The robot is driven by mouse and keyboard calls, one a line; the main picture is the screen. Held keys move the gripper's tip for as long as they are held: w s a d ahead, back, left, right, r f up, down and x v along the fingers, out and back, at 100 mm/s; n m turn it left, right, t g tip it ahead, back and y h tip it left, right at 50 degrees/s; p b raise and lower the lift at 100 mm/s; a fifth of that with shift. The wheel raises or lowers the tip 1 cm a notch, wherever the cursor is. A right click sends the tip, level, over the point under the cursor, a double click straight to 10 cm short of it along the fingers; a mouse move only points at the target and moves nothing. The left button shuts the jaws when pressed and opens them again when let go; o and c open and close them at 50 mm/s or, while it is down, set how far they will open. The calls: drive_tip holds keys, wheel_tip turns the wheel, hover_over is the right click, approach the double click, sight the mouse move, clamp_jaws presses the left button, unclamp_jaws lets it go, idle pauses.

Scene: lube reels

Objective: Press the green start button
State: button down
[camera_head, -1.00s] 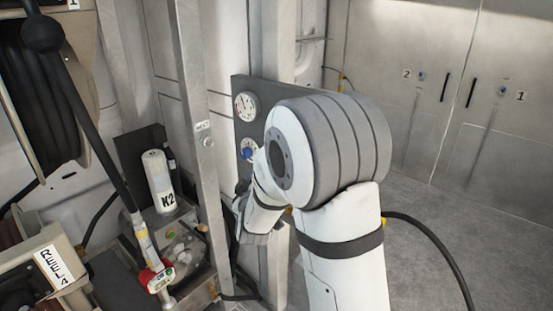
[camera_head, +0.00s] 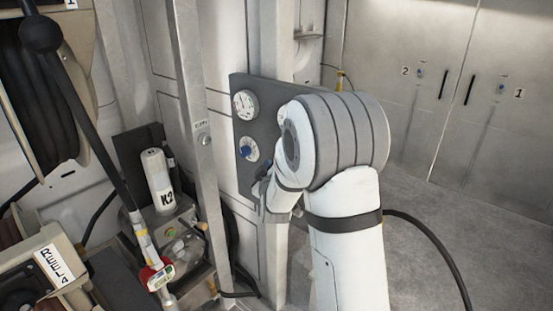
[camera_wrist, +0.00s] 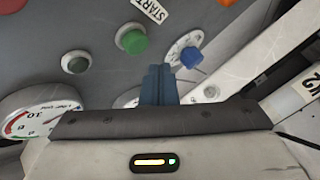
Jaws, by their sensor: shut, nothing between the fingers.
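The green button (camera_wrist: 131,38) sits on the grey panel in the wrist view, beside a white START label (camera_wrist: 148,9). My gripper (camera_wrist: 158,72) shows there as two blue fingers shut together with nothing between them. Its tips are below and to the right of the green button in the picture, not over it. The depth gap to the panel is hard to judge. In the head view my gripper (camera_head: 262,190) is partly hidden near the lower part of the dark panel (camera_head: 267,100), and the green button cannot be made out there.
A blue knob (camera_wrist: 191,57) is right of the fingers and a grey button (camera_wrist: 76,62) is left of the green one. A gauge (camera_wrist: 36,118) is at lower left. A metal post (camera_head: 203,170) and a white K2 canister (camera_head: 158,180) stand left of my arm.

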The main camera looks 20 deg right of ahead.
drive_tip(key=shift+w+d, duration=0.4)
drive_tip(key=shift+d, duration=0.1)
drive_tip(key=shift+d+b, duration=0.15)
drive_tip(key=shift+b, duration=0.2)
idle(1.5)
drive_tip(key=shift+w+d, duration=0.2)
drive_tip(key=shift+w+d+b, duration=0.3)
drive_tip(key=shift+d+b, duration=0.1)
drive_tip(key=shift+b, duration=0.15)
idle(0.6)
drive_tip(key=shift+a, duration=0.1)
drive_tip(key=shift+s+a+b, duration=0.5)
drive_tip(key=shift+a, duration=0.15)
drive_tip(key=shift+s+a, duration=0.1)
